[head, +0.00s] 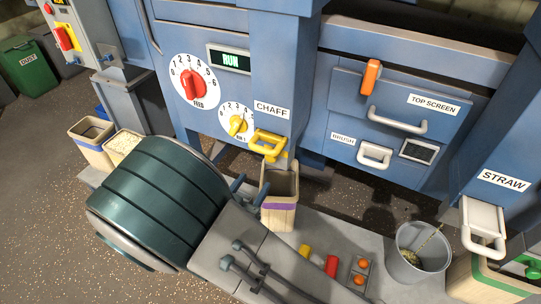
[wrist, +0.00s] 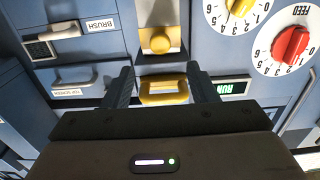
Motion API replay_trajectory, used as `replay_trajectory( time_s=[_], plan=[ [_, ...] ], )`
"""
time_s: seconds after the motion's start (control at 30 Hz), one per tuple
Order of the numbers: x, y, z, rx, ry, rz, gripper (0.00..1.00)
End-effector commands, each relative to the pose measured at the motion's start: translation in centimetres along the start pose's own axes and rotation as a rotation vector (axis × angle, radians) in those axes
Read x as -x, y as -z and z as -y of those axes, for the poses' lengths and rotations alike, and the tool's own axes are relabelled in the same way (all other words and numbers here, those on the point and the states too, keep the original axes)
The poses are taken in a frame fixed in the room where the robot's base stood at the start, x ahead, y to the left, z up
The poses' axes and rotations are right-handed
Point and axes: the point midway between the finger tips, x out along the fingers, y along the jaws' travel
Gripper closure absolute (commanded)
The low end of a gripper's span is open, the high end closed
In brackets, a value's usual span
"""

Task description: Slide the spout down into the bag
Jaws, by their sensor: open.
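The spout under the CHAFF label is yellow, with a loop handle (head: 268,143), and it hangs above the bag. The bag (head: 278,215) is beige with a purple band, stands upright, and its dark open mouth lies just below the spout. In the wrist view, which looks upside down, the yellow handle (wrist: 164,90) lies between the fingers of my gripper (wrist: 160,70). The gripper is open, with one finger on each side of the handle and no visible grip on it. A yellow block with a round knob (wrist: 160,41) shows beyond the handle. The bag cannot be made out in the wrist view.
The blue machine front carries a red FEED dial (head: 194,84), a yellow dial (head: 237,124), the BRUSH handle (head: 374,156) and the TOP SCREEN drawer handle (head: 397,121). A grey bucket (head: 408,272) stands at the right near the STRAW spout (head: 483,226). Two more bags stand at the left.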

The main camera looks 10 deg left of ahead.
Motion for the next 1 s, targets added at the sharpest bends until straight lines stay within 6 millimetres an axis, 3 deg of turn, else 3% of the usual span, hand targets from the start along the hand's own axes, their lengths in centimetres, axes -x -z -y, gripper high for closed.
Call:
replay_trajectory(
  time_s=[0.3, 0.5, 0.7, 0.97, 1.0],
  plan=[
    [-7.0, 0.0, -0.1, 0.0, -0.003, 0.0, 0.47],
    [-10.1, 0.0, 0.0, -0.001, -0.001, 0.001, 0.47],
    [-11.4, 0.0, 0.0, 0.0, 0.001, 0.002, 0.47],
    [-11.5, 0.0, 0.0, 0.0, 0.001, 0.002, 0.47],
    [-11.5, 0.0, 0.0, 0.0, 0.001, 0.002, 0.53]
  ],
)
